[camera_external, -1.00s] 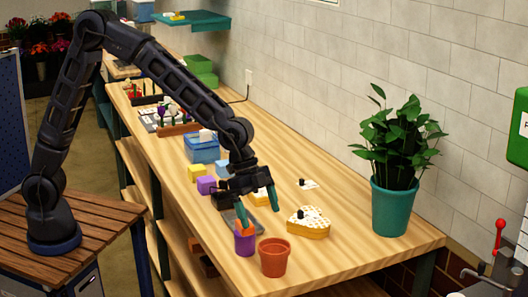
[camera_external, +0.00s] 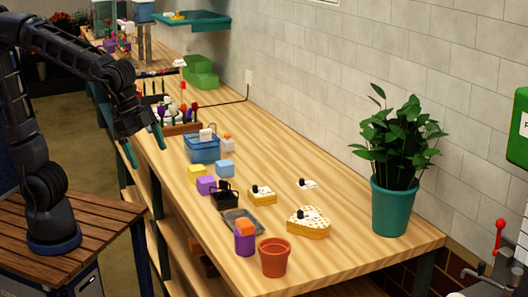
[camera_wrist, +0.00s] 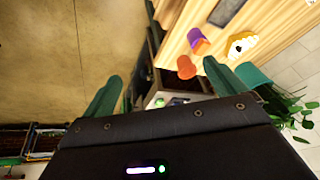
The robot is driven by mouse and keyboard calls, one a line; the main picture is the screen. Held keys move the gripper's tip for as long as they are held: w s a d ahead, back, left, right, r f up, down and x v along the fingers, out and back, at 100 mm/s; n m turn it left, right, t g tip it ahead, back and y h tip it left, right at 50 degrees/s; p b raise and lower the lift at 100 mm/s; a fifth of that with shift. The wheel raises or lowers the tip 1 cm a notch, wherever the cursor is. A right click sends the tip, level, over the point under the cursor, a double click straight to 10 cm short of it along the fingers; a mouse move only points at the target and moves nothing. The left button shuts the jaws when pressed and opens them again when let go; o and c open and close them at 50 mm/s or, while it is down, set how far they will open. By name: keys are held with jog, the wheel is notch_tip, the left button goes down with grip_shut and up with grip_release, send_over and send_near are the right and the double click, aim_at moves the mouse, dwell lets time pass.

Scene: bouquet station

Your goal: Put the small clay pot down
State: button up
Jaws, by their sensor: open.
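The small clay pot (camera_external: 274,259) is terracotta orange and stands upright on the wooden table near its front end. Its open rim faces up, and nothing touches it. It also shows in the wrist view as an orange shape (camera_wrist: 186,68) beyond my fingers. My gripper (camera_external: 146,146) is open and empty, with its teal fingers apart. It hangs by the table's left edge, well away from the pot. In the wrist view my gripper (camera_wrist: 165,88) has nothing between its fingers.
Behind are a grey tray (camera_external: 236,216), a black basket (camera_external: 225,200) and a heart-shaped yellow box (camera_external: 309,229). A teal planter (camera_external: 392,208) stands right. Table is clear between clay pot and planter.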

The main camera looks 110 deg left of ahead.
jog(key=s+f+n, duration=0.1)
jog(key=s+n, duration=0.1)
jog(key=s, duration=1.6)
jog(key=shift+s, duration=0.35)
jog(key=shift+f, duration=0.1)
